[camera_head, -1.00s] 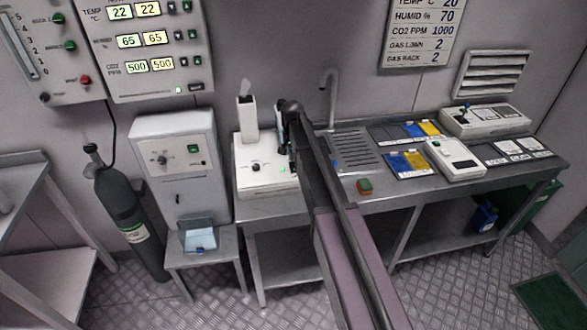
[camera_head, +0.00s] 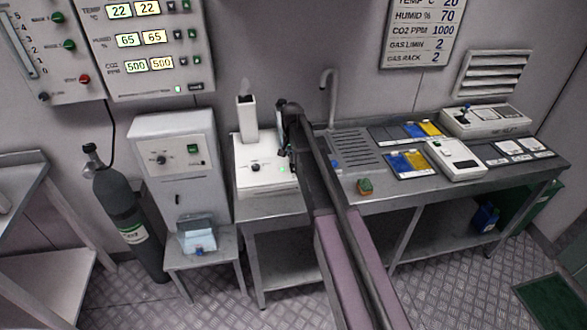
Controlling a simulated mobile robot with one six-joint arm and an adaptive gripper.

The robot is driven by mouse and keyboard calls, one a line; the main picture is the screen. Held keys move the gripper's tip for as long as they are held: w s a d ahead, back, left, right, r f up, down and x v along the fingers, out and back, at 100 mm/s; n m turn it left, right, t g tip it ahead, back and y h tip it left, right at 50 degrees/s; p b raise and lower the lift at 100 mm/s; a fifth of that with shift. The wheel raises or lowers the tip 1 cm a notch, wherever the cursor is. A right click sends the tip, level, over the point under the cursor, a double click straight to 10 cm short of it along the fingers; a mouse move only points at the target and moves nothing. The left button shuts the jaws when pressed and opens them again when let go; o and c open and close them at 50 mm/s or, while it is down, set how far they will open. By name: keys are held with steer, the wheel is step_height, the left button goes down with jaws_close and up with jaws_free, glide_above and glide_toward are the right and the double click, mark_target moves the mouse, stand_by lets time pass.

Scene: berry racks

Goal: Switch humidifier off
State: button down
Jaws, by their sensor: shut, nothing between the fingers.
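The white box (camera_head: 262,178) with a square upright chimney (camera_head: 247,118) looks like the humidifier. It stands on a small steel table, and faint mist shows above the chimney. Its front has a dark round knob (camera_head: 256,167) and a lit green lamp (camera_head: 281,169). My gripper (camera_head: 284,153) is shut and empty, pointing down at the right part of the box, just above the green lamp. It hides part of that side. I cannot tell whether the fingertips touch the box.
A grey cabinet (camera_head: 172,130) and a dark gas cylinder (camera_head: 121,205) stand to the left. A steel sink bench (camera_head: 400,198) with coloured cards and white devices is on the right. A tall tap (camera_head: 327,95) rises behind my arm. A control panel (camera_head: 155,80) hangs above.

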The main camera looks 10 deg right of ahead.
steer(key=shift+f, duration=0.3)
steer(key=shift+r, duration=0.15)
stand_by(0.3)
steer(key=shift+r+p, duration=3.25)
steer(key=shift+r, duration=0.15)
steer(key=s+n, duration=0.6)
steer(key=s, duration=2.3)
